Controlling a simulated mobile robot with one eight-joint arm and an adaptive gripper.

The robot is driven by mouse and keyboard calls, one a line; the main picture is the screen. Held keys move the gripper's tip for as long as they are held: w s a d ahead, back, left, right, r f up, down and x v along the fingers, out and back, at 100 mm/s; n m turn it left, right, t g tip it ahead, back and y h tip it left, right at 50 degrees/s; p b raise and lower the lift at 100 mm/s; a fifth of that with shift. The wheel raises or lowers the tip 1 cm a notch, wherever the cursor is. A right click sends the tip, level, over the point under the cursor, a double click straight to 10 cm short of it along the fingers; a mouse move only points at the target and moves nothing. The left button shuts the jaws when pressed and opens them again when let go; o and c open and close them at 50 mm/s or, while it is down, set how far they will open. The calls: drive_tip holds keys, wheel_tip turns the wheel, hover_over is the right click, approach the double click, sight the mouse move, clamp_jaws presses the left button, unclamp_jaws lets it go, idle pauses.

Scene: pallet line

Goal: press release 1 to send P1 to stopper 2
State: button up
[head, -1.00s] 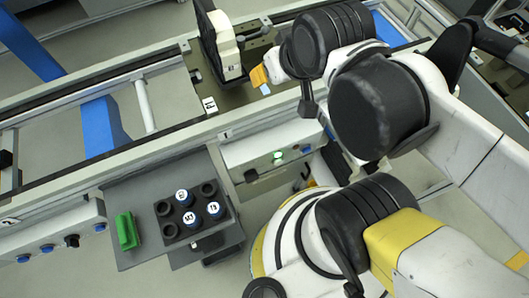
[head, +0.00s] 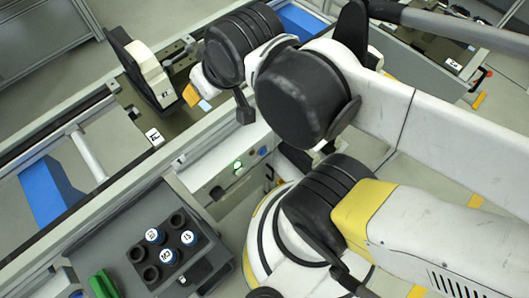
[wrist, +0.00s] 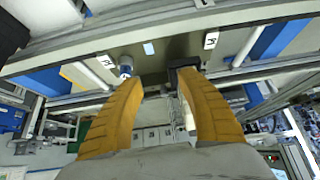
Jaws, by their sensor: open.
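A dark pallet (head: 128,98) with a white label (head: 154,137) sits on the conveyor in the head view; the label is too small to read surely. It bears an upright black and white fixture (head: 150,72). A grey control box (head: 228,178) on the conveyor's near side has a green-lit button (head: 237,166), a blue button (head: 263,152) and a black knob (head: 217,193); I cannot read which is release 1. My gripper (head: 192,95), with orange fingers, is above the line beside the fixture, apart from the buttons. In the wrist view my gripper (wrist: 158,80) is open and empty.
A grey side shelf (head: 110,240) holds a black block (head: 165,250) with several round pieces and a green part (head: 103,284). Conveyor rails (head: 60,215) run diagonally. Another pallet station stands at the upper right (head: 452,64).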

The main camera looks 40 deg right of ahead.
drive_tip(key=shift+c, duration=0.6)
clamp_jaws()
idle(0.7)
